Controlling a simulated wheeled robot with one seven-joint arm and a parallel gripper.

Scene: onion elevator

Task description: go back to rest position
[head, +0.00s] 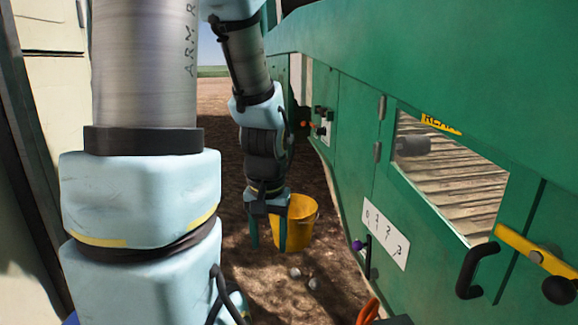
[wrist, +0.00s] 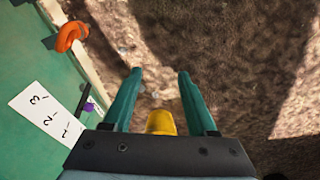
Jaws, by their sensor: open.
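My gripper (head: 268,236) hangs from my arm near the middle of the head view, its fingers pointing down. It also shows in the wrist view (wrist: 158,76), with its two green fingers spread apart and nothing between the tips. A yellow bucket (head: 301,224) stands on the soil just behind and right of the gripper in the head view. In the wrist view only a small yellow part of the bucket (wrist: 161,122) shows between the fingers' bases; the rest is hidden by the gripper mount.
A green machine wall (head: 345,150) runs along the right, with a purple knob (head: 357,245), a white label (head: 385,233), a black handle (head: 474,270) and an orange hook-like part (wrist: 70,36). A pale wall (head: 55,110) stands left. Small pale lumps (head: 313,283) lie on open soil.

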